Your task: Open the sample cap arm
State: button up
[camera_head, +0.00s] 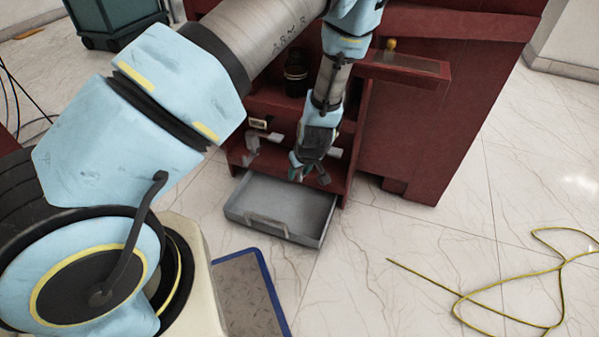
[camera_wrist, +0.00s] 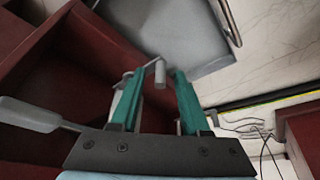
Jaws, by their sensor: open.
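My gripper (camera_head: 310,177) points down at the lower front of the red cabinet, above the grey drawer. In the wrist view its two green fingers are apart. A small grey cylinder on a thin arm (camera_wrist: 160,74), possibly the sample cap arm, shows between the fingertips; I cannot tell whether it touches them. A flat grey lever (camera_wrist: 30,114) shows at the left of the wrist view. In the head view one grey fitting (camera_head: 251,147) is left of my gripper and a pale grey piece (camera_head: 335,153) is right of it, partly hidden by my wrist.
The open grey drawer (camera_head: 282,207) juts out below my gripper. A dark bottle (camera_head: 296,75) stands on the shelf above. The red cabinet (camera_head: 430,110) walls in the right side. A yellow cable (camera_head: 475,298) lies on the floor at right.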

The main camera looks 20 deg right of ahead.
jog(key=shift+c, duration=0.3)
grip_shut()
dwell(1.0)
